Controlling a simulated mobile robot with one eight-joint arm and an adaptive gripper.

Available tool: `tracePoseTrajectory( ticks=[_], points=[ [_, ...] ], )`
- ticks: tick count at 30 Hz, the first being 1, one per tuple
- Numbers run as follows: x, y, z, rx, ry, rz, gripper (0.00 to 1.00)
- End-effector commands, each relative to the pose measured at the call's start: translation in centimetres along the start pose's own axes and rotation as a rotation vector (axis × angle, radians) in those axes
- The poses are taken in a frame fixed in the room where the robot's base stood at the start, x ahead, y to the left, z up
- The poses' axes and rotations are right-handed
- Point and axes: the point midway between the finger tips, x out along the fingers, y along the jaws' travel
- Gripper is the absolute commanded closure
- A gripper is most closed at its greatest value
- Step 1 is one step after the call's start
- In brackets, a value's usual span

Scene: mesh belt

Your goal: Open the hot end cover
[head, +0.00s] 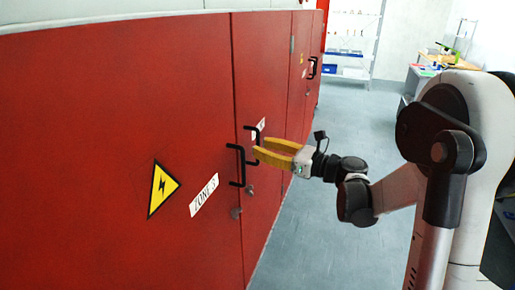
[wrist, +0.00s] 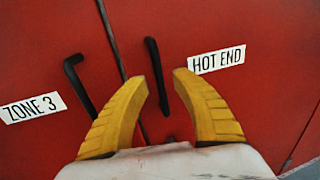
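The hot end cover (wrist: 262,110) is a red door panel with a white "HOT END" label (wrist: 217,60); in the head view the cover (head: 262,80) is closed, flush with its neighbours. Its black bar handle (wrist: 156,75) stands between my two yellow fingertips in the wrist view. My gripper (head: 259,146) is open in front of the cover, with its fingers on either side of the handle (head: 260,131). The gripper also shows in the wrist view (wrist: 160,80). I cannot tell whether a finger touches the handle.
The "ZONE 3" door (head: 100,110) with its own black handle (head: 237,165) adjoins on the left; that handle (wrist: 79,84) is just outside my left finger. More red panels run on beyond. The grey floor (head: 320,220) is clear; a shelf (head: 350,45) and a table (head: 440,62) stand far back.

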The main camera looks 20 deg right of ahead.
Motion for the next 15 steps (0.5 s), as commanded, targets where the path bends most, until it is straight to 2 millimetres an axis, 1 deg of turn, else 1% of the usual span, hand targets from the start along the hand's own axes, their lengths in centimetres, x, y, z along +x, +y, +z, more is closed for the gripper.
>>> tracePoseTrajectory(
  ticks=[1, 6, 14, 15],
  points=[
    [0.7, 0.1, -0.1, 0.000, 0.000, 0.003, 0.68],
    [1.8, 0.1, 0.0, -0.001, 0.000, 0.001, 0.68],
    [1.9, 0.0, 0.0, -0.001, 0.001, 0.000, 0.68],
    [1.8, 0.0, 0.0, -0.001, 0.001, 0.000, 0.78]
  ],
)
